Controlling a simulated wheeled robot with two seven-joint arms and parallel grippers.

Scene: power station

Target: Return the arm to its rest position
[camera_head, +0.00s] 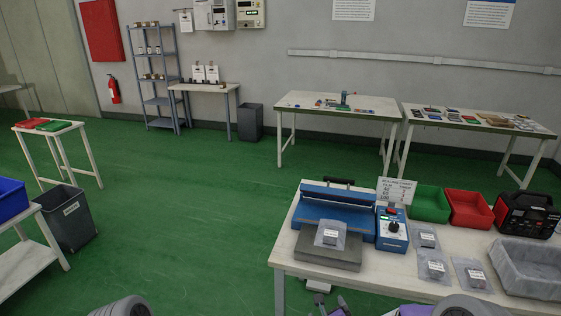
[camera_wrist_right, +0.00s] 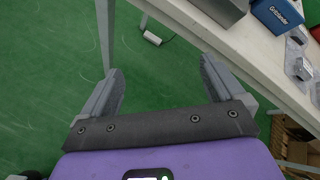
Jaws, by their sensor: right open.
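My right gripper (camera_wrist_right: 161,66) is open and empty in the right wrist view, its two grey fingers spread apart over the green floor. The white table (camera_wrist_right: 245,55) runs along its right side, and the fingers hold nothing. In the head view only small grey and purple parts show at the bottom edge, in front of the table (camera_head: 285,255). Grey rounded parts of my own arms show at the bottom left and bottom right. My left gripper is not in view.
On the table are a blue sealing machine (camera_head: 335,212), bagged parts (camera_head: 432,265), a green bin (camera_head: 430,204), a red bin (camera_head: 468,209), a black-and-red device (camera_head: 525,214) and a grey tray (camera_head: 530,268). Open green floor is at left.

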